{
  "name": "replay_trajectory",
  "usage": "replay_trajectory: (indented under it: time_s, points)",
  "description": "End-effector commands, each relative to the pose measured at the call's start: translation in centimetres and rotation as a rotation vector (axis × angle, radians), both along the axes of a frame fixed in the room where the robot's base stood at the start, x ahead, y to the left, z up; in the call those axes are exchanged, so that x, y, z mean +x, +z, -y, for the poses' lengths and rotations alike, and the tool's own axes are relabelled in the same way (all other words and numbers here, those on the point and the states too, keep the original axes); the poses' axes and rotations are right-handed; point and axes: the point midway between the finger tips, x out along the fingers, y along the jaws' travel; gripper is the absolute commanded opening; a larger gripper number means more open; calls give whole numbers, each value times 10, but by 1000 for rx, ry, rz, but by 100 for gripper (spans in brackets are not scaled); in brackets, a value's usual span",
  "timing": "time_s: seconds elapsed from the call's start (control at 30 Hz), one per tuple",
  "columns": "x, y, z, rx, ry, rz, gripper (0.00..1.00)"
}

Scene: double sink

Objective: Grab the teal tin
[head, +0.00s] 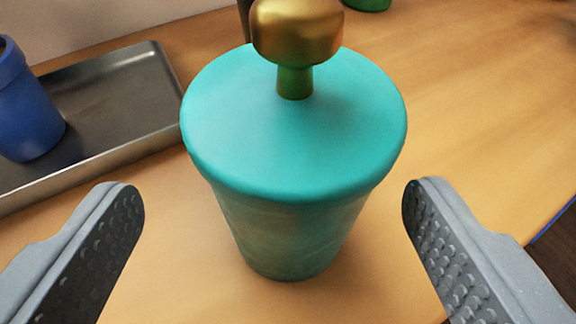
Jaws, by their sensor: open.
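The teal tin (290,140) stands upright on the wooden counter in the middle of the head view. It has a wide teal lid with a brass-coloured knob (297,32) on a short green stem, and its body narrows toward the base. My gripper (273,205) is open, with one grey textured finger to the left of the tin and the other to the right. There is a visible gap between each finger and the tin in the picture, and nothing is held.
A dark metal tray (115,105) lies at the left, with a blue cup-like container (28,110) on it. A green object (368,4) is cut off at the top edge, and a dark thing shows partly behind the knob. The wooden counter (480,110) is clear at the right.

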Motion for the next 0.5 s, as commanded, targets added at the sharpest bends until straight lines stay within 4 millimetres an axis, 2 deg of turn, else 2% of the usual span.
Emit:
replay_trajectory:
  time_s: [0.3,0.5]
  points:
    - [34,-18,5,0,-3,-1,79]
    - [46,-23,3,-1,-2,-3,79]
